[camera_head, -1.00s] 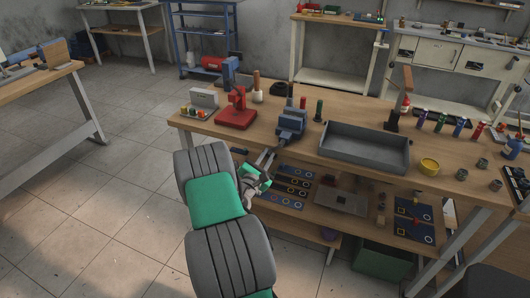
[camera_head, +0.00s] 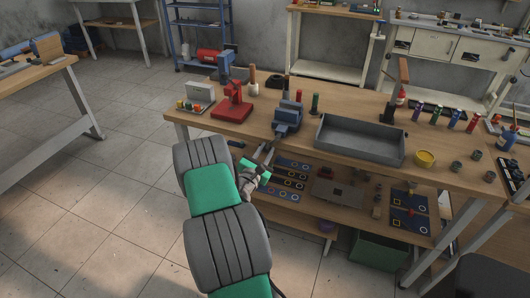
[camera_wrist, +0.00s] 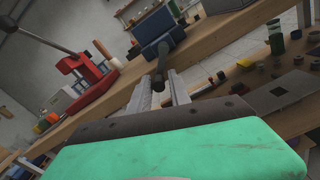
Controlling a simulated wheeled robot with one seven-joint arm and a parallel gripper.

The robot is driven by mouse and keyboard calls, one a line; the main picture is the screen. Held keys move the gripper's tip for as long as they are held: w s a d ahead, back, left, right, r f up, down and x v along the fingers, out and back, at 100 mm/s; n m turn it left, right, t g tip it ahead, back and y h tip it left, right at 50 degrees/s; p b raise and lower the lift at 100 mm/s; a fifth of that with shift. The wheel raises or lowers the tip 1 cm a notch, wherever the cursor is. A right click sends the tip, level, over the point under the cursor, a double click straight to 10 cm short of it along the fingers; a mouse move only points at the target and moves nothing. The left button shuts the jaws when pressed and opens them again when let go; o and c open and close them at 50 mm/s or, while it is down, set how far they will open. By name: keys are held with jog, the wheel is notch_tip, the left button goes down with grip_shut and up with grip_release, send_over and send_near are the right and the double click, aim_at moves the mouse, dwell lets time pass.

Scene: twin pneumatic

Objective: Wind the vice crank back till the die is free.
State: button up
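The blue vice (camera_head: 288,117) stands at the front edge of the wooden workbench. In the wrist view the vice (camera_wrist: 152,26) is top centre, and its dark crank rod (camera_wrist: 165,62) points down toward my gripper. My gripper (camera_head: 266,153) is just in front of and below the vice in the head view. In the wrist view my gripper (camera_wrist: 161,84) has its two pale fingers apart, with the rod's end near the gap between the tips. I cannot tell whether the end is between them or beyond. The die cannot be made out in the jaws.
A red press (camera_head: 233,107) stands left of the vice and a grey tray (camera_head: 360,141) right of it. A lower shelf with blue tool mats (camera_head: 291,166) lies beneath the bench front. A green bin (camera_head: 376,250) is on the floor. Open floor lies to the left.

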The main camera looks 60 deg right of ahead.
jog(key=shift+o, duration=1.2)
jog(key=shift+w+a+f, duration=0.1)
jog(key=shift+a, duration=0.1)
jog(key=s+a+b, duration=0.1)
jog(key=a, duration=0.6)
jog(key=shift+a, duration=0.25)
jog(key=shift+s, duration=0.1)
